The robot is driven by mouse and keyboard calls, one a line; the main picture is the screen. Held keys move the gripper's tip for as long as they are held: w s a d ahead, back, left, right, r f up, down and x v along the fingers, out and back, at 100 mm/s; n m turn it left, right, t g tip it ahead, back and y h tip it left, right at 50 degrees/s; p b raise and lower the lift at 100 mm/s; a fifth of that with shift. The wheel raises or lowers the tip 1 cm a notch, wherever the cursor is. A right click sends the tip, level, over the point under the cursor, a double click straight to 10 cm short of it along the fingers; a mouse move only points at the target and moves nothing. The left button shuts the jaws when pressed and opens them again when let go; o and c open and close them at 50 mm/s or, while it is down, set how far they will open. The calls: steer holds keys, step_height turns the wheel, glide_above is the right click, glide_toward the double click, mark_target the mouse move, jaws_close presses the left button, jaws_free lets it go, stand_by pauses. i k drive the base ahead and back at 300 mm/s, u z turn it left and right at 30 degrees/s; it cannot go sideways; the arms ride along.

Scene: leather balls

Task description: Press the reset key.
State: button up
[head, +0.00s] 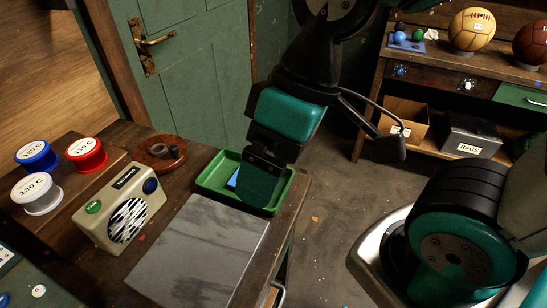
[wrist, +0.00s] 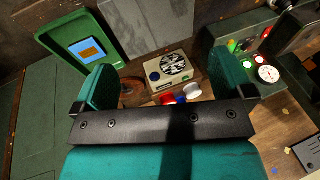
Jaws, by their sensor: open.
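A cream box (head: 108,222) stands on the wooden bench, with a round green button (head: 93,207) bearing small white lettering I cannot read, a blue knob (head: 150,186), a black label and a striped round grille. The box also shows in the wrist view (wrist: 166,64). I cannot tell for sure which key is the reset key. My gripper (head: 264,178) hangs over the green tray, to the right of the box and apart from it. In the wrist view its two teal fingers (wrist: 163,68) are spread with nothing between them.
The green tray (head: 282,195) holds a blue item. A grey slab (head: 196,258) lies in front. Blue (head: 37,154), red (head: 87,154) and white (head: 36,192) spools stand left. A panel with a gauge (wrist: 268,74) and coloured buttons is right in the wrist view. Shelves stand behind.

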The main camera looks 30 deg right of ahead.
mark_target(39, 291)
steer(key=u, duration=1.3)
